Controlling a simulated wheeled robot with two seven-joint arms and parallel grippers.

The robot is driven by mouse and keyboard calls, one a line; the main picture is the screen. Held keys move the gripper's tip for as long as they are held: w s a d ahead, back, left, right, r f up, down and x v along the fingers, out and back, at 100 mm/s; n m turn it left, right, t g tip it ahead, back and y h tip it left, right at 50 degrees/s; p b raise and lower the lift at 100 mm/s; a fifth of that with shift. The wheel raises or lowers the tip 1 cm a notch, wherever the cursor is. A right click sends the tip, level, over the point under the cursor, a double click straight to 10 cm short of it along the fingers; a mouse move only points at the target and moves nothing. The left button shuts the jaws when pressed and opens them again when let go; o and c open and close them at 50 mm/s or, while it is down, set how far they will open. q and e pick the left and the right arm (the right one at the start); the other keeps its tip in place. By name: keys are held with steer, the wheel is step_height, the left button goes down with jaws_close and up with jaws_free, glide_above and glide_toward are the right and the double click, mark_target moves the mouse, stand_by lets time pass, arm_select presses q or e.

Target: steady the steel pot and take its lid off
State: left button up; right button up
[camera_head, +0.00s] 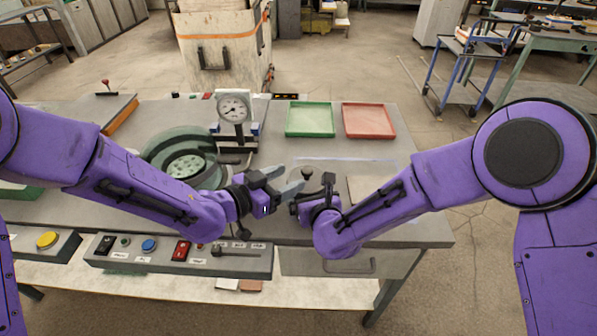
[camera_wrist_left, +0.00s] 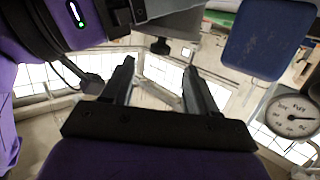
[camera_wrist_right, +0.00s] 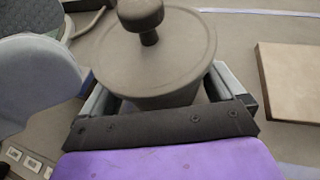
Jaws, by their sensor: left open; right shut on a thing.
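The steel pot (camera_wrist_right: 165,101) stands upright on the bench with its round lid (camera_wrist_right: 178,62) and black knob (camera_wrist_right: 141,17) on top. In the head view the lid (camera_head: 325,172) is partly hidden by my grippers, and the knob (camera_head: 306,173) shows between them. My right gripper (camera_wrist_right: 168,88) is shut on the pot's body, one finger on each side, below the lid. My left gripper (camera_head: 289,181) is open and empty, just left of the knob and apart from it. Its two spread fingers also show in the left wrist view (camera_wrist_left: 160,70).
A dial gauge (camera_head: 234,107) on a stand and a dark green round vessel (camera_head: 160,148) are left of the pot. Green (camera_head: 310,105) and red (camera_head: 368,106) trays lie behind it. A flat board (camera_wrist_right: 296,82) lies right of it. A button panel (camera_head: 180,251) runs along the front.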

mark_target(310, 168)
arm_select(q)
steer(key=x, duration=0.9)
steer(key=shift+d, duration=0.1)
arm_select(e)
steer(key=shift+f, duration=0.15)
arm_select(q)
jaws_close()
steer(key=shift+r, duration=0.2)
steer(key=shift+r, duration=0.95)
